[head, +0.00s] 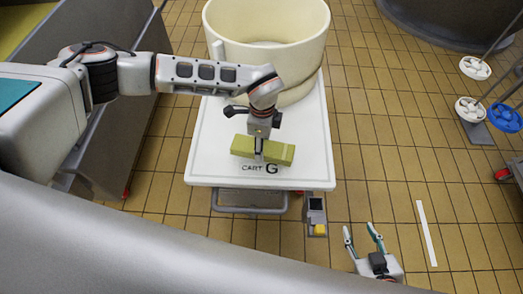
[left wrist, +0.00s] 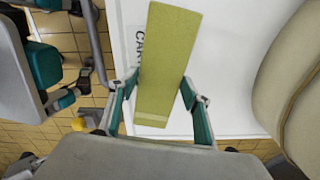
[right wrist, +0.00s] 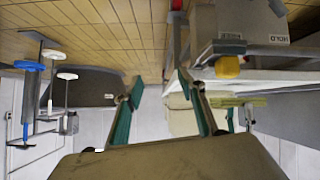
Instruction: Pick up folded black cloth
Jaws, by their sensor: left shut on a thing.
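No black cloth shows in any view. My left gripper (head: 259,152) is shut on a long olive-green block (head: 281,154), gripped across its middle. The block is over the front part of the white cart top (head: 205,165), just behind the "CART G" lettering; I cannot tell whether it touches the top. In the left wrist view the green block (left wrist: 165,50) lies between the two fingers (left wrist: 160,82). My right gripper (head: 360,234) is open and empty, low in front of the cart to its right. Its spread fingers also show in the right wrist view (right wrist: 160,78).
A large cream tub (head: 290,55) fills the back of the cart top. A small device with a yellow part (head: 318,218) sits at the cart's front right. White and blue wheel-like handles (head: 505,118) stand at the far right. Tiled floor (head: 395,150) lies open between.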

